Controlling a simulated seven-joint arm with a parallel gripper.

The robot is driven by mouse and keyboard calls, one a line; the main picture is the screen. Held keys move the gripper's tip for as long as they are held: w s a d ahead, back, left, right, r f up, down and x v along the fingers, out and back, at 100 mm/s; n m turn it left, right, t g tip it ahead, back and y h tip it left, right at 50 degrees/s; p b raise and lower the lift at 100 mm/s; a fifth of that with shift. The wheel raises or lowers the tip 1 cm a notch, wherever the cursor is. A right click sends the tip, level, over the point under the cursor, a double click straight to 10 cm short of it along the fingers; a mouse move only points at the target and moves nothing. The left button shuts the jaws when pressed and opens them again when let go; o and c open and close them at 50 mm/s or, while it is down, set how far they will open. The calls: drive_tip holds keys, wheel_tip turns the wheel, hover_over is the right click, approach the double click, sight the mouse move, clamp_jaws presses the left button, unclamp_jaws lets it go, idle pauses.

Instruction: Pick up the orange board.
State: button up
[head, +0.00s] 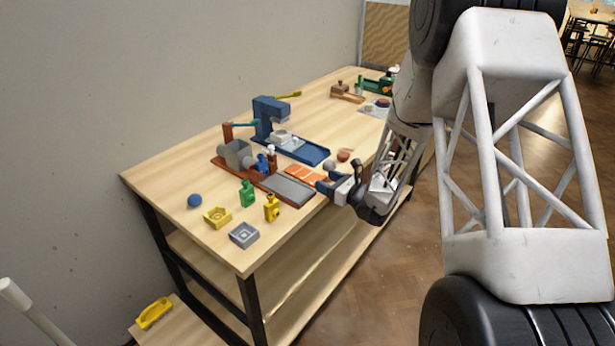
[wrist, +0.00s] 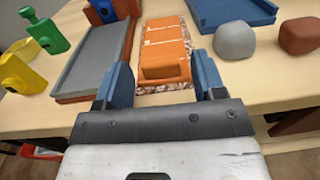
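The orange board (wrist: 165,42) lies flat on a speckled mat (wrist: 140,85) near the table's front edge, with a raised block at its near end and pale lines across it. In the head view the board (head: 303,173) shows partly, just beyond my gripper (head: 328,186). In the wrist view my gripper (wrist: 160,80) is open and empty, its two blue fingers on either side of the board's near end. A gap shows between each finger and the board. I cannot tell how far the fingertips are above the table.
A grey slab in a red-brown tray (wrist: 95,55) lies close left of the board. A grey lump (wrist: 234,40) and a brown lump (wrist: 300,36) sit to its right. A blue tray (head: 310,152) lies behind. Yellow (head: 271,208) and green (head: 247,193) bottle-like pieces stand left.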

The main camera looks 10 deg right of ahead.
drive_tip(key=shift+c, duration=1.2)
drive_tip(key=shift+r, duration=0.15)
drive_tip(key=shift+r, duration=1.75)
drive_tip(key=s+r, duration=0.1)
drive_tip(key=s, duration=1.5)
drive_tip(key=shift+d+r, duration=0.1)
drive_tip(key=w+a+r, duration=0.6)
drive_tip(key=w+a, duration=0.1)
drive_tip(key=w, duration=0.3)
drive_tip(key=shift+r+y, duration=0.3)
drive_tip(key=shift+r, duration=0.1)
